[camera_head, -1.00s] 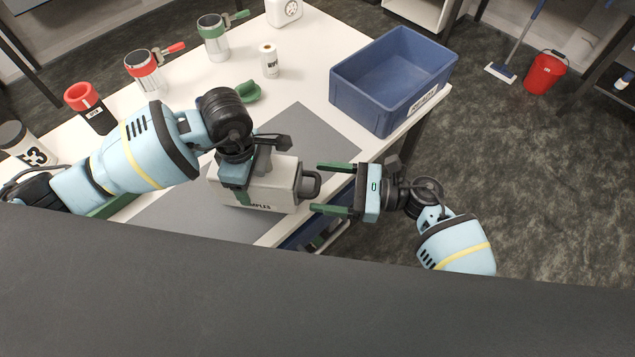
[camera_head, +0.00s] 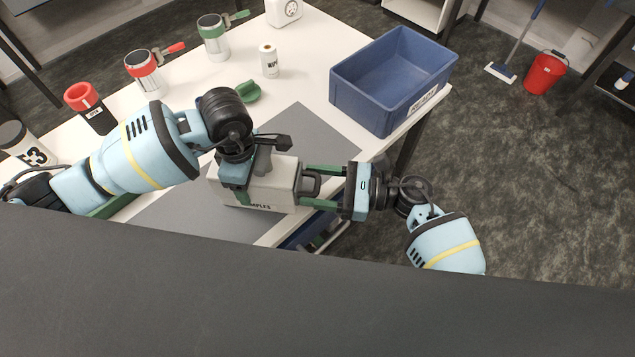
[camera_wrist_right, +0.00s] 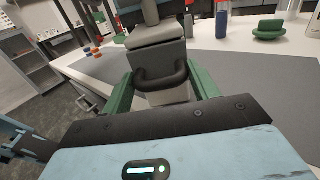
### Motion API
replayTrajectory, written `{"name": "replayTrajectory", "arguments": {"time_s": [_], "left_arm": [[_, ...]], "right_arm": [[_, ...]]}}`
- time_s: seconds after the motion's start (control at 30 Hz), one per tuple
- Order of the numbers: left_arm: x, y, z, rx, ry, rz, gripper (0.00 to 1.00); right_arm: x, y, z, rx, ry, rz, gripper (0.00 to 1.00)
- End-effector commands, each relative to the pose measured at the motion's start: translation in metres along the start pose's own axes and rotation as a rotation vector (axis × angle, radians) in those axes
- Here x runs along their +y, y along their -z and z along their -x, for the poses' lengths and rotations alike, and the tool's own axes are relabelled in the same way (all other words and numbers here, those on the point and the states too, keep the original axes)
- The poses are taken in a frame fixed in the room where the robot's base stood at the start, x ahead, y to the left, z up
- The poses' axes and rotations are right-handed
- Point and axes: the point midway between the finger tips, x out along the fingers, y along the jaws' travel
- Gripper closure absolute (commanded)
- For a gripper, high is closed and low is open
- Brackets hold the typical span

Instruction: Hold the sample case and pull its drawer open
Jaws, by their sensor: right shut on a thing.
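The sample case (camera_head: 275,190) is a light grey box with "SAMPLES" lettering on its front. It stands on the grey mat near the table's right edge. Its dark U-shaped drawer handle (camera_head: 312,186) faces right and also shows in the right wrist view (camera_wrist_right: 160,78). No gap shows at the drawer. My right gripper (camera_head: 306,185) has its green fingers on either side of the handle and is shut on it. My left gripper (camera_head: 240,185) is over the left part of the case, one green finger down its front face; the other finger is hidden.
A blue bin (camera_head: 385,115) stands on the table's right corner. The grey mat (camera_head: 315,135) is bare behind the case. A green object (camera_head: 248,91), a white roll (camera_head: 269,62) and several containers stand farther back. Open floor lies to the right of the table.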

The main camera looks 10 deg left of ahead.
Motion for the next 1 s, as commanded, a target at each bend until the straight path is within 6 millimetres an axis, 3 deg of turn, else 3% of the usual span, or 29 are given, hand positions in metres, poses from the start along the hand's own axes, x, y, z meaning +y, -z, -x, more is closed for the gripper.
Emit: {"name": "replayTrajectory", "arguments": {"time_s": [0.17, 0.5, 0.63, 0.93, 0.97, 1.0], "left_arm": [[0.001, 0.000, 0.001, -0.001, -0.002, 0.000, 0.67], [0.001, 0.001, 0.001, 0.003, -0.001, 0.001, 0.67], [0.001, 0.001, 0.001, 0.003, -0.001, 0.002, 0.67], [0.001, 0.003, 0.000, 0.006, -0.001, 0.003, 0.67], [0.001, 0.003, 0.000, 0.007, 0.000, 0.003, 0.67], [0.001, 0.004, 0.000, 0.007, 0.000, 0.003, 0.67]], "right_arm": [[-0.001, 0.001, 0.014, 0.002, 0.002, 0.001, 0.81], [0.000, 0.001, 0.092, 0.005, 0.002, -0.001, 0.81], [0.000, 0.000, 0.104, 0.002, 0.002, 0.000, 0.81], [-0.001, 0.000, 0.107, 0.001, 0.003, 0.001, 0.81], [-0.001, 0.000, 0.107, 0.001, 0.003, 0.001, 0.38], [-0.001, 0.000, 0.107, 0.001, 0.003, 0.001, 0.33]]}}
